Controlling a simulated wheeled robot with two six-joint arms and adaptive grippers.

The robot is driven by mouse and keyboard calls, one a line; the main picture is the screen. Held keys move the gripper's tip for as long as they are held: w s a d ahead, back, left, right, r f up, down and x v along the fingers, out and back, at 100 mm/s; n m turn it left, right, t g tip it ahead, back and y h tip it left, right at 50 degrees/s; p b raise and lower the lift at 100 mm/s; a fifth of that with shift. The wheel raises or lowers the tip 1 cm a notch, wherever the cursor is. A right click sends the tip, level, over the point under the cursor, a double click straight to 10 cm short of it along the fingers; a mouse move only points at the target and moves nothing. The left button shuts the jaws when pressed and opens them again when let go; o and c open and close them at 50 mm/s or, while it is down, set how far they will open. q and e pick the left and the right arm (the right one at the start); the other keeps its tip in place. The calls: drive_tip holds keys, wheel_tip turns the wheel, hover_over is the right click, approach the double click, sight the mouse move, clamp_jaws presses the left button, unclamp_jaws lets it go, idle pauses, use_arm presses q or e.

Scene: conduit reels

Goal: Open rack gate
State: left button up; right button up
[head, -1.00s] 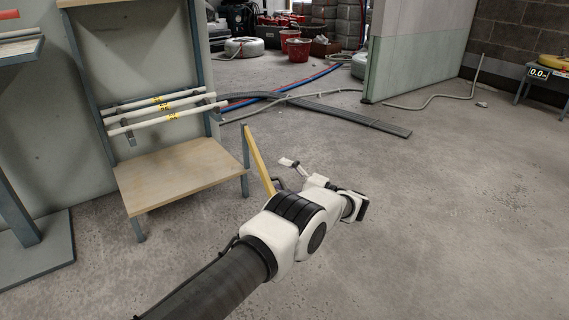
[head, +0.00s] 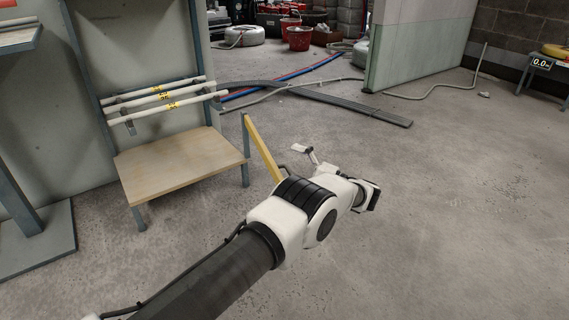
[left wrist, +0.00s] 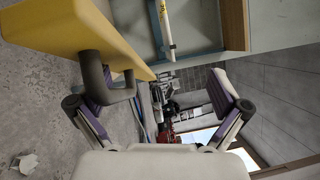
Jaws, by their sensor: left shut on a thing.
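The rack gate (head: 262,146) is a yellow bar. In the head view it runs from the rack's front right post down towards the camera, standing out from the rack front. In the left wrist view the gate (left wrist: 62,30) fills the upper left, with a dark looped handle (left wrist: 92,72) on it. In the left wrist view the handle lies by the left finger of the gripper (left wrist: 165,95); the other finger stands well apart. The wrist partly hides the gate's near end. My right gripper is not in view.
The rack's wooden shelf (head: 180,165) is below several white conduits (head: 165,95) with yellow labels. A grey cable ramp (head: 345,108) and loose hoses lie behind. A partition wall (head: 420,45) stands at the back. The floor (head: 470,200) on the right is clear.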

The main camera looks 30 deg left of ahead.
use_arm(q)
drive_tip(key=d, duration=0.1)
drive_tip(key=d+r, duration=0.1)
drive_tip(key=shift+d+r, duration=0.3)
drive_tip(key=shift+d, duration=0.1)
drive_tip(key=shift+d+f, duration=0.2)
drive_tip(key=shift+d, duration=1.2)
drive_tip(key=shift+c, duration=0.9)
drive_tip(key=shift+s+d+r, duration=0.2)
drive_tip(key=shift+d+r, duration=0.1)
drive_tip(key=shift+d, duration=0.2)
drive_tip(key=c, duration=0.7)
drive_tip(key=shift+a+f, duration=0.2)
drive_tip(key=shift+f, duration=0.1)
